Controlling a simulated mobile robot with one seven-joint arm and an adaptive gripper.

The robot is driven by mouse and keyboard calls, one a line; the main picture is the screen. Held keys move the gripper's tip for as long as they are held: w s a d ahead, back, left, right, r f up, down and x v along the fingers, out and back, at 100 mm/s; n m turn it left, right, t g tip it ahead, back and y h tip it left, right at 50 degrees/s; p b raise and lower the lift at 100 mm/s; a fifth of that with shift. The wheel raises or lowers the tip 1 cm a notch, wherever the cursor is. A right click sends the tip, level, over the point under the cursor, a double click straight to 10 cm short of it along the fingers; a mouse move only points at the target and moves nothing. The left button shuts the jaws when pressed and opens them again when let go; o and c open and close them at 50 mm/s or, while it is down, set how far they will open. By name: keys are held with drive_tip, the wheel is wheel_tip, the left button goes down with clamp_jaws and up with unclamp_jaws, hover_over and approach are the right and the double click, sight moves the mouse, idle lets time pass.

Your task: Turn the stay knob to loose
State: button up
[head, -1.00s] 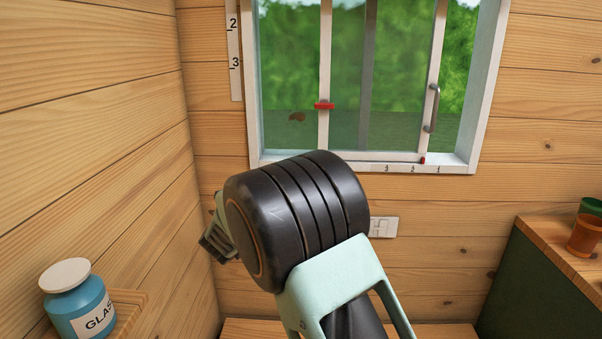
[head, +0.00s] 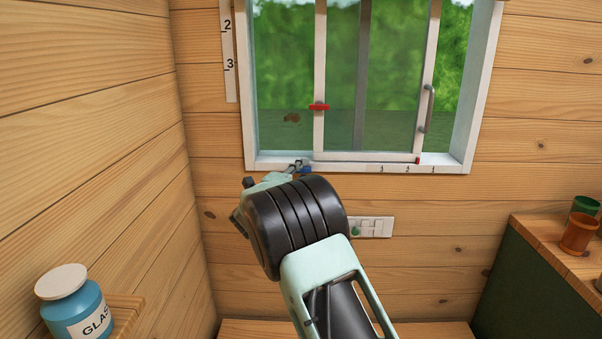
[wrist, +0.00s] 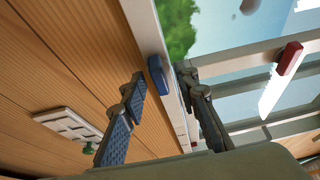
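A small blue knob (head: 306,170) sits on the lower window frame; it also shows in the wrist view (wrist: 157,77) as a rounded blue bar. No label shows, so I cannot tell for certain that it is the stay knob. My gripper (wrist: 164,80) is open, with one finger to either side of the blue knob in the wrist view. Contact with the knob is not visible. In the head view my gripper (head: 297,166) is at the lower window frame, partly hidden by my wrist.
A red handle (head: 319,107) is on the window's upright and a small red piece (head: 417,160) is at its lower right. A white plate (head: 382,227) with a green knob (head: 356,231) is on the wall below. A blue jar (head: 75,308) stands on the left shelf.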

drive_tip(key=shift+c, duration=0.5)
clamp_jaws()
